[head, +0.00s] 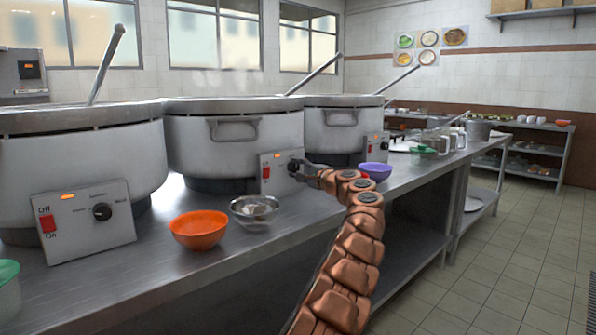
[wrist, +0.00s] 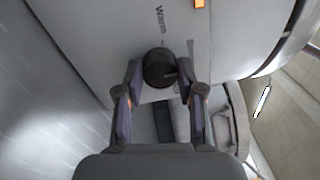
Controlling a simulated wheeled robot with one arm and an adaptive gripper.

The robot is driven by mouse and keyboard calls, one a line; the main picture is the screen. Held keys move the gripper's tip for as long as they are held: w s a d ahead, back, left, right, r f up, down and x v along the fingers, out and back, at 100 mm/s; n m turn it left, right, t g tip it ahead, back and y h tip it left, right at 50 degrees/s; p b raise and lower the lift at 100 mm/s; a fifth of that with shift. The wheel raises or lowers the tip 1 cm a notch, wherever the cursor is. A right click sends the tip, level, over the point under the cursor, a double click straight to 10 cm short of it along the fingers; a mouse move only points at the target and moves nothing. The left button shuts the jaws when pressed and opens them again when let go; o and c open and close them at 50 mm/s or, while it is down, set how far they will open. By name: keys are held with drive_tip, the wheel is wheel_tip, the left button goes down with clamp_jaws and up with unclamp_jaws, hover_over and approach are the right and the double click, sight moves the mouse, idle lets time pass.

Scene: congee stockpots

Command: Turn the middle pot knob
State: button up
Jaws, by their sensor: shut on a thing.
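Three large grey stockpots stand in a row on a steel counter; the middle pot (head: 215,140) has a control box (head: 272,160) at its lower right front. The box carries a lit orange lamp, a red switch (head: 266,172) and a black round knob. My gripper (head: 302,168) reaches the knob from the right and front. In the wrist view the black knob (wrist: 158,68) sits between the two fingertips of my gripper (wrist: 160,78), which are shut on it. The knob's pointer mark is partly hidden, so its exact setting cannot be told.
An orange bowl (head: 199,230) and a metal bowl (head: 255,211) stand on the counter (head: 180,272) left of my arm. A purple bowl (head: 376,170) is behind my gripper to the right. The left pot's control box (head: 84,222) is nearby. The aisle floor (head: 490,270) is clear.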

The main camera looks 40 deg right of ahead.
sight(297, 167)
drive_tip(key=o, duration=1.1)
drive_tip(key=shift+o, duration=0.2)
drive_tip(key=shift+s, duration=0.1)
drive_tip(key=shift+s+r, duration=0.1)
drive_tip(key=shift+s, duration=2)
drive_tip(key=shift+s+a+f, duration=0.2)
drive_tip(key=shift+s, duration=0.6)
drive_tip(key=shift+s+d, duration=0.1)
drive_tip(key=shift+s, duration=0.9)
drive_tip(key=shift+s+a+f, duration=0.1)
drive_tip(key=shift+s, duration=0.9)
drive_tip(key=shift+s+a+f, duration=0.1)
drive_tip(key=shift+s, duration=0.9)
